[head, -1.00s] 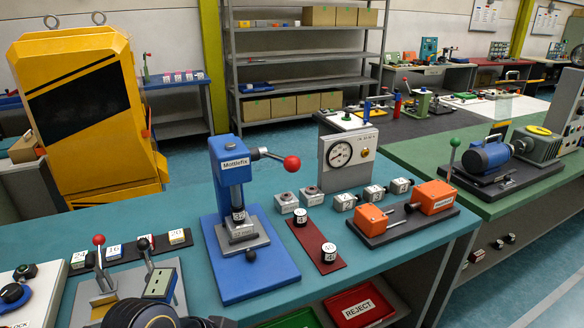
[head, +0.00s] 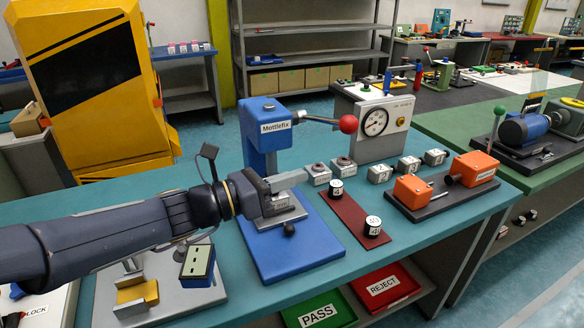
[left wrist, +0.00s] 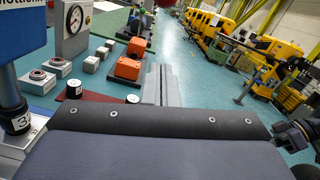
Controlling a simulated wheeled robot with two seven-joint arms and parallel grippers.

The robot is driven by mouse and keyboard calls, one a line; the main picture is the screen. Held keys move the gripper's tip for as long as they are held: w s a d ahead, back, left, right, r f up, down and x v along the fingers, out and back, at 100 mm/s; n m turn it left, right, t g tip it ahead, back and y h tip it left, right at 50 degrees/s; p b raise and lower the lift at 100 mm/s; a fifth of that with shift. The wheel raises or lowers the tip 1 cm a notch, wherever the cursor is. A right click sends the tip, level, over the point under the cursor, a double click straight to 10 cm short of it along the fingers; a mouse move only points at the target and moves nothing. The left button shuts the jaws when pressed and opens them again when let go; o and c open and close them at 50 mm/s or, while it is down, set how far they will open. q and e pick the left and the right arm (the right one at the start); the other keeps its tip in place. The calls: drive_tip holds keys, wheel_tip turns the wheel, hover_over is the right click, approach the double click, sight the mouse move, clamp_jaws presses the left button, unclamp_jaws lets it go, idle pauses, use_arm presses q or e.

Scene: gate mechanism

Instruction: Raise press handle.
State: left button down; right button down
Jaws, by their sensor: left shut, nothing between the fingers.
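The blue press (head: 262,140), labelled Mottlefix, stands upright on its blue base plate (head: 292,250). Its press handle (head: 318,120) is a metal lever pointing right from the press head and sloping slightly down. It ends in a red ball (head: 348,124). My left gripper (head: 297,178) is shut and empty, in front of the press column below the handle, apart from the ball. It hides the lower ram and part of the metal block under it. In the left wrist view the shut fingers (left wrist: 160,85) point away, and a sliver of red ball (left wrist: 138,4) shows above them.
A gauge box (head: 375,122) stands behind the ball. A red strip with numbered cylinders (head: 354,215) and an orange fixture (head: 475,168) lie to the right. Green and red bins (head: 383,287) sit below the bench.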

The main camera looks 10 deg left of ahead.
use_arm(q)
drive_tip(key=w+d+r+p, duration=0.2)
drive_tip(key=w+d+r, duration=0.2)
drive_tip(key=w+d, duration=0.2)
drive_tip(key=shift+d, duration=0.45)
drive_tip(key=shift+w+r, duration=0.1)
drive_tip(key=shift+r, duration=0.05)
